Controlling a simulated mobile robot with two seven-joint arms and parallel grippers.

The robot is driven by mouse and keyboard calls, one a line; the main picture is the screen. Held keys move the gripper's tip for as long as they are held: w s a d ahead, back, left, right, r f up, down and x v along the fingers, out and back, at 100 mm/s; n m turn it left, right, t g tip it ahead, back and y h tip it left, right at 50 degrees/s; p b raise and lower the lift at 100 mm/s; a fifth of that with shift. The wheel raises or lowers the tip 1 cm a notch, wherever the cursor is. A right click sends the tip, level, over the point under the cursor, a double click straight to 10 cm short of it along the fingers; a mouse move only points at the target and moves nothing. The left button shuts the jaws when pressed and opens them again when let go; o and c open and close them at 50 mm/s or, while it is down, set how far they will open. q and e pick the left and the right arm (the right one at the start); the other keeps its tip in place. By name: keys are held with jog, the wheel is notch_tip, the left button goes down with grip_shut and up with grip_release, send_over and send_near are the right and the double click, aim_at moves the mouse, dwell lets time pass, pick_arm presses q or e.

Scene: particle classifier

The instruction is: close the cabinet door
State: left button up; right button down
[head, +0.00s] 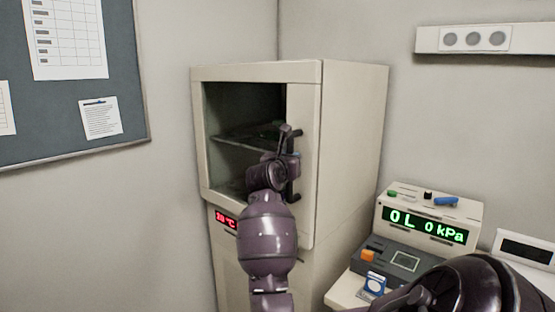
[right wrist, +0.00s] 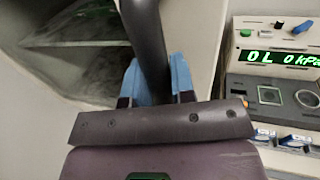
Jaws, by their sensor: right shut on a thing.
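The cream cabinet (head: 350,130) stands in the corner. Its door (head: 306,110) has a pale frame around a dark window, with a shelf (head: 240,138) visible behind it. The door looks flush or nearly flush with the cabinet front; I cannot tell if a small gap remains. The dark vertical handle (head: 293,190) is on the door's right side. My right gripper (head: 290,157) is at the handle. In the right wrist view, its blue fingertips (right wrist: 155,82) are shut around the dark handle bar (right wrist: 147,45). My left gripper is not in view.
A device with a green display (head: 425,225) stands on a pale surface right of the cabinet, close to my arm. A red temperature display (head: 225,219) is below the door. A noticeboard (head: 75,95) hangs on the left wall.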

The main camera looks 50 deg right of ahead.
jog(key=shift+s+d+r, duration=0.15)
jog(key=shift+d+r, duration=0.1)
jog(key=shift+d, duration=0.25)
jog(key=shift+d, duration=0.1)
jog(key=c, duration=1.2)
grip_release()
jog(key=shift+d, duration=0.15)
jog(key=shift+o, duration=1)
jog(key=shift+s+d+f, duration=0.1)
jog(key=shift+d+f, duration=0.1)
jog(key=shift+a, duration=0.15)
jog(key=shift+a, duration=0.1)
